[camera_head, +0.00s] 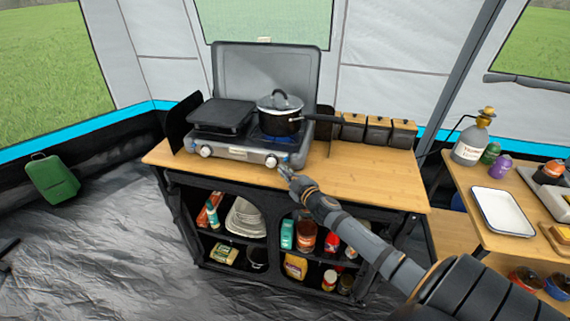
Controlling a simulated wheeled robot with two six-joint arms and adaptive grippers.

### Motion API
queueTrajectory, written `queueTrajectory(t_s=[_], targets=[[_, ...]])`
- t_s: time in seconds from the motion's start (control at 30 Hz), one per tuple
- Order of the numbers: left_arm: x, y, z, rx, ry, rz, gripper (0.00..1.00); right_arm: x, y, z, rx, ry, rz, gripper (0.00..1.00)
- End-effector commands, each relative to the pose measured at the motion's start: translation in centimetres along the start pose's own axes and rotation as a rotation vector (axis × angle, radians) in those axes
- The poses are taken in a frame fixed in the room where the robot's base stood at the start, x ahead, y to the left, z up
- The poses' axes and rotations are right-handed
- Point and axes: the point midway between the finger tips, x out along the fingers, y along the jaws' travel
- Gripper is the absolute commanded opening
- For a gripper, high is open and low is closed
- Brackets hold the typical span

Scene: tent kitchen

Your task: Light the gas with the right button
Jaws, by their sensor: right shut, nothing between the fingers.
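The two-burner gas stove (237,153) stands on the wooden counter with its grey lid raised. Its left knob (206,151) and right knob (271,161) are on the front panel. A black pot with a glass lid (279,122) sits on the right burner, and a bluish tint shows around its base; I cannot tell surely whether it is flame. A dark flat griddle (221,115) covers the left side. My right gripper (285,171) is shut and empty, just right of and below the right knob; contact is unclear. My left gripper is out of view.
The counter (350,177) is clear to the right of the stove, with several lidded canisters (378,131) behind. Shelves below hold plates and jars. A side table at right carries a white tray (502,211) and a bottle (471,142).

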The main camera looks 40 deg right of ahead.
Motion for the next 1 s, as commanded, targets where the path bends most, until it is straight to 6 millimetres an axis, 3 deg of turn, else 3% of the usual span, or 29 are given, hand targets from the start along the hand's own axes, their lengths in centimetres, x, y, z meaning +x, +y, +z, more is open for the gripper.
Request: queueTrajectory(t_s=[0.27,0.7,1.0], targets=[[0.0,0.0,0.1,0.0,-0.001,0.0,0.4,0.0,0.2,-0.3,-0.009,0.006,0.003,0.0],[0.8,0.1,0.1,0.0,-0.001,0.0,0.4,-2.9,-1.9,-2.6,-0.01,0.01,0.002,0.0],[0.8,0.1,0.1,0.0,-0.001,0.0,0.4,-3.4,-2.1,-3.0,-0.011,0.01,0.004,0.0]])
